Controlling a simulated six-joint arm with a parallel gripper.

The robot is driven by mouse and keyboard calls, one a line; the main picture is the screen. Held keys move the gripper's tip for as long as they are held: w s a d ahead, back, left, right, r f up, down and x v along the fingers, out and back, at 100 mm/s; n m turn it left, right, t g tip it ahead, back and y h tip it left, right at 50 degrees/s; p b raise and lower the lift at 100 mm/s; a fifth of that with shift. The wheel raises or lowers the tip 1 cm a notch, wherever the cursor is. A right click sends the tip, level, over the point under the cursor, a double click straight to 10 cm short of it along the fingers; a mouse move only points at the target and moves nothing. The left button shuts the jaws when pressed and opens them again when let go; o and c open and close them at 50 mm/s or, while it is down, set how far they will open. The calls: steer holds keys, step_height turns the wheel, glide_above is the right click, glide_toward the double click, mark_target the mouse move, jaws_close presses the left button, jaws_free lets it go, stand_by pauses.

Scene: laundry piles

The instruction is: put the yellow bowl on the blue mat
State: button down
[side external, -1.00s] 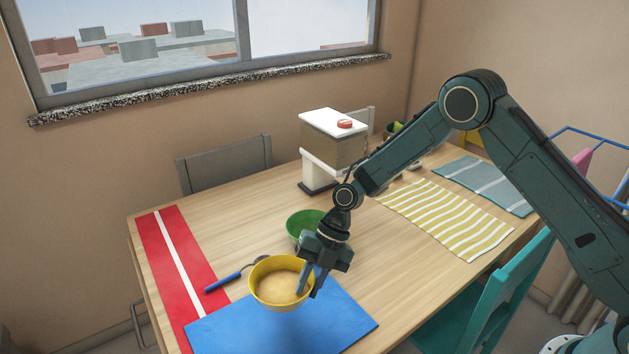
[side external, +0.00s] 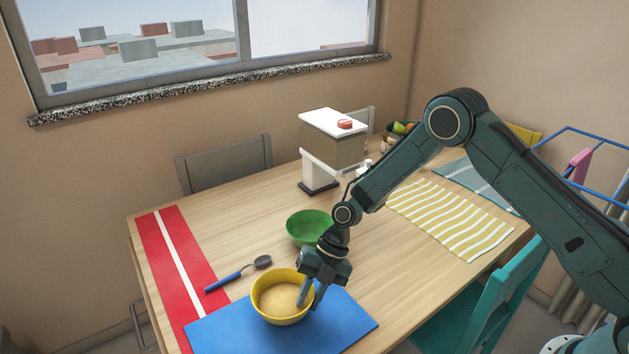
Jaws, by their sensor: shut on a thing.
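The yellow bowl (side external: 266,312) is upright at the back part of the blue mat (side external: 335,328), over its surface. Whether its base touches the mat or hangs just above it, I cannot tell. My gripper (side external: 309,302) is shut on the bowl's right rim, with one finger inside the bowl and the other outside. The mat lies flat at the table's front edge.
A green bowl (side external: 306,228) stands close behind my gripper. A blue-handled spoon (side external: 240,272) lies left of the yellow bowl. A red mat (side external: 172,262) is at the left, a yellow-striped mat (side external: 450,218) at the right. A white-topped dispenser (side external: 333,140) stands at the back.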

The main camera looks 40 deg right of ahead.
steer(key=c, duration=1.3)
jaws_free()
steer(key=v, duration=1.2)
steer(key=shift+r, duration=0.15)
